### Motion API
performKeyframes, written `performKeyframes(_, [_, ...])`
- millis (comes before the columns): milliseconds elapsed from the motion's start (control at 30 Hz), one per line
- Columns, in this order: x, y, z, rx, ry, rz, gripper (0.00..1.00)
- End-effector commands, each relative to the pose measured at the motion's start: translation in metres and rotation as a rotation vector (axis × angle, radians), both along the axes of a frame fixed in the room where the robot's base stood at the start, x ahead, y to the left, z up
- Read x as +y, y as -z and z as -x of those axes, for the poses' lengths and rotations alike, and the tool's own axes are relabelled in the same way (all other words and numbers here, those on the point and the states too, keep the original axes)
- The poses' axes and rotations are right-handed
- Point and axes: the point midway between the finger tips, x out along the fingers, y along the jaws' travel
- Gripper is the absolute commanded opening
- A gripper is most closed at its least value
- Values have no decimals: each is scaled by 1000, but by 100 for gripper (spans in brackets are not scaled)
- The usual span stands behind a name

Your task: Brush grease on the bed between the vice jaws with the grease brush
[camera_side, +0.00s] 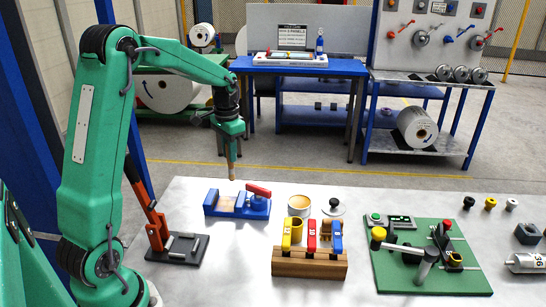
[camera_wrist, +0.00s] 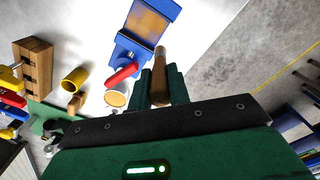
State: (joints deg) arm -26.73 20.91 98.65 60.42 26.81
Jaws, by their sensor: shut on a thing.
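My gripper (camera_side: 231,150) is shut on the grease brush (camera_wrist: 160,75), whose wooden handle shows between the fingers in the wrist view. In the side view the brush (camera_side: 231,172) points down, its tip just above the blue vice (camera_side: 262,210); I cannot tell whether it touches. The vice (camera_wrist: 131,47) has a red handle (camera_side: 259,190). The bed between its jaws (camera_wrist: 150,20) looks amber and tan with paler patches. An open tin of tan grease (camera_side: 299,203) stands right of the vice; it also shows in the wrist view (camera_wrist: 116,99).
A wooden rack (camera_side: 310,264) with yellow, red and blue pieces stands in front of the tin, near a yellow cup (camera_side: 297,236). A knobbed lid (camera_side: 334,208) lies right of the tin. A green board (camera_side: 400,272) lies further right, an orange-levered device (camera_side: 155,225) at left.

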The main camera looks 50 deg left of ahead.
Motion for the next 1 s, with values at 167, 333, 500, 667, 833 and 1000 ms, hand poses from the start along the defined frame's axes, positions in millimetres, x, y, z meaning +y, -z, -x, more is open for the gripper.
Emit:
performKeyframes(167, [0,17,0,3,0,1,0])
performKeyframes(333, [0,33,0,2,0,1,0])
performKeyframes(500, [0,48,0,2,0,1,0])
performKeyframes(667, [-5,61,5,2,1,1,0])
performKeyframes(833, [-16,61,16,0,1,0,0])
performKeyframes(1000, [-27,61,26,1,2,0,0])
